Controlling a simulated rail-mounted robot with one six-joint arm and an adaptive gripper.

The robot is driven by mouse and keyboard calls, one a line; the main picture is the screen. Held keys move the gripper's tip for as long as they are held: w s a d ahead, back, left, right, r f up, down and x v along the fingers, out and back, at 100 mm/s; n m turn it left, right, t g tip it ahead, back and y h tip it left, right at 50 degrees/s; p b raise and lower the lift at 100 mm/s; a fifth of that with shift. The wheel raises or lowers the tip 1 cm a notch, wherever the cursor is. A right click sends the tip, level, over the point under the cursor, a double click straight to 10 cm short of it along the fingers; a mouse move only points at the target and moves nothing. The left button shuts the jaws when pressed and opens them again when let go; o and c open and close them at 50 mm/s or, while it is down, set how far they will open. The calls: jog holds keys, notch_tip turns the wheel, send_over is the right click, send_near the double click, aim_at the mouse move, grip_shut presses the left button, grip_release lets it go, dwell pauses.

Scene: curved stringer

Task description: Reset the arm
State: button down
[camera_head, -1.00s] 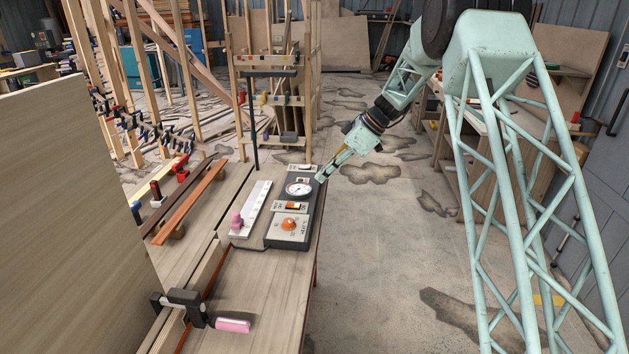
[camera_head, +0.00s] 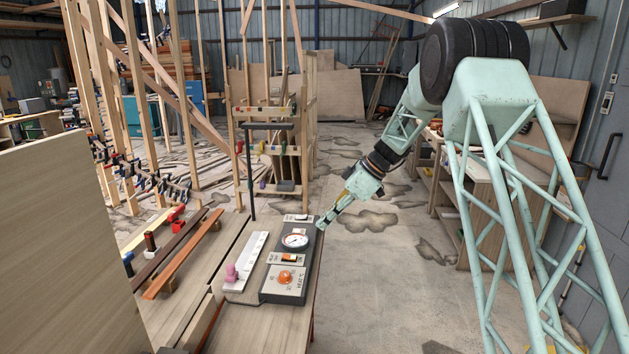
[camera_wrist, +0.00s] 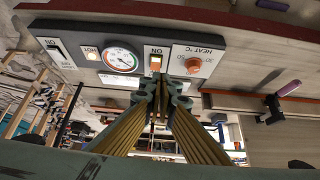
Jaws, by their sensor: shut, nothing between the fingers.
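My gripper (camera_head: 322,226) is at the end of my pale green arm in the head view. It points down and left, beside the right edge of the dark control panel (camera_head: 273,262). In the wrist view my gripper (camera_wrist: 160,84) has its fingers together with nothing between them. The panel in the wrist view (camera_wrist: 180,38) shows a round gauge (camera_wrist: 120,60), an orange knob (camera_wrist: 193,65) and switches. The fingertips overlap the panel's edge in that picture; I cannot tell whether they touch it.
A large board (camera_head: 65,240) stands at left. A wooden rack (camera_head: 280,150) stands behind the bench. Open concrete floor (camera_head: 375,290) lies right of the bench.

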jog(key=s+d+r+m+h, duration=0.1)
jog(key=s+d+r+m, duration=0.2)
jog(key=s+r, duration=0.6)
jog(key=s+d+r+m+t+h, duration=0.15)
jog(key=s+r, duration=0.45)
jog(key=s, duration=0.6)
jog(key=s+d+r+m+g+h, duration=0.1)
jog(key=s+d+r+m, duration=0.2)
jog(key=s+r, duration=0.6)
jog(key=s+d+f+m+h, duration=0.1)
jog(key=s+d+m, duration=0.2)
jog(key=s, duration=0.9)
jog(key=s+d+f+m+t+h, duration=0.1)
jog(key=s+d+m, duration=0.1)
jog(key=s, duration=1)
jog(key=s+d+f+m+t+h, duration=0.1)
jog(key=s+d+m+h, duration=0.1)
jog(key=s, duration=1.1)
jog(key=shift+d+f+m, duration=0.35)
jog(key=shift+d+m, duration=0.5)
jog(key=shift+d, duration=0.55)
jog(key=shift+t, duration=0.25)
